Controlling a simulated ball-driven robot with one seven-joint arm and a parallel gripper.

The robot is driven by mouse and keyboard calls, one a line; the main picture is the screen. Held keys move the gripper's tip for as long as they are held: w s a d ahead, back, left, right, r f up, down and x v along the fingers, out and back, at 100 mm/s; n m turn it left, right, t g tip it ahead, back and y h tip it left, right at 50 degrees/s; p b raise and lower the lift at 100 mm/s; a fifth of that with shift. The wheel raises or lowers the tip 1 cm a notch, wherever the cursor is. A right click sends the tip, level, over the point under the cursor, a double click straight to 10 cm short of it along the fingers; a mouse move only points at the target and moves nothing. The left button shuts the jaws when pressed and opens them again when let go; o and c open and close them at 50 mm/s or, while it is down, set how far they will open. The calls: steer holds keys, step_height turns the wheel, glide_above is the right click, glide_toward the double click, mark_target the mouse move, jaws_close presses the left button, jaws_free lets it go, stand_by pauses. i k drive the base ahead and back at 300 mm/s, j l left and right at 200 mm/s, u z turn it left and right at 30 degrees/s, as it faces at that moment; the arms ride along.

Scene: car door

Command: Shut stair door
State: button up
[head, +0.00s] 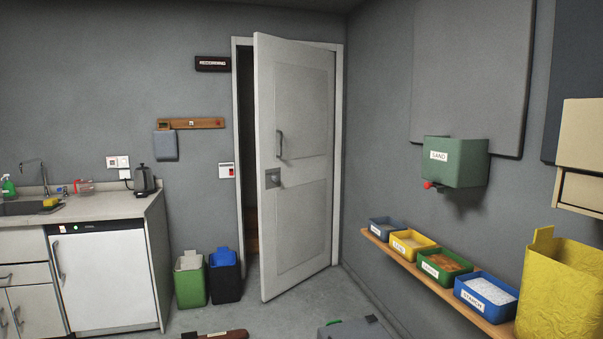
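The door (305,210) is white with two panels and stands partly open in its white frame (338,150) in the far wall. Its right edge is at the frame, and its left edge swings out into the room. A dark gap shows between the door and the left side of the frame. The door has a grey pull handle (280,144) and, below it, a lock plate with a knob (273,178). My gripper is not in view.
Green (190,280) and blue (225,275) bins stand left of the door. A counter with a dishwasher (102,275) is at left. A shelf of trays (415,264) runs along the right wall. A grey case (355,329) and a brown object (222,334) lie on the near floor.

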mark_target(295, 81)
steer(key=i+j+u, duration=0.3)
steer(key=i, duration=0.6)
steer(key=i+u, duration=0.3)
steer(key=i, duration=2.55)
